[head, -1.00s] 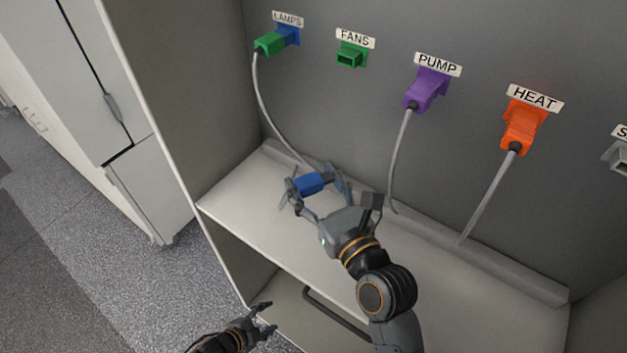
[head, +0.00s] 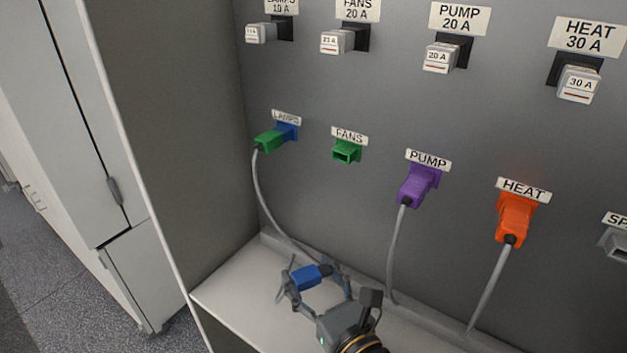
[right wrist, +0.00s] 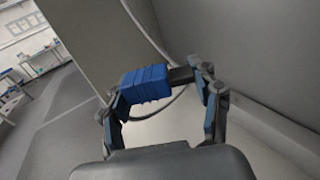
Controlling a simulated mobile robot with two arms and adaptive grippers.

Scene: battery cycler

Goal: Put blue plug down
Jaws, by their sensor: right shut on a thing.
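The blue plug (head: 306,277) is between the fingers of my right gripper (head: 318,281), which is shut on it, over the left part of the pale shelf (head: 235,292). In the right wrist view the blue plug (right wrist: 146,84) lies crosswise between the two fingers (right wrist: 163,105), with a dark end toward the right finger. In the head view I cannot tell whether the plug touches the shelf. A green plug (head: 268,140) sits in the blue LAMPS socket (head: 288,131). The green FANS socket (head: 347,151) is empty. My left gripper is out of view.
A purple plug (head: 416,187) is in the PUMP socket and an orange plug (head: 514,220) is in the HEAT socket, with grey cables hanging to the shelf. Labelled breakers (head: 440,57) line the panel above. A side wall (head: 165,130) bounds the left.

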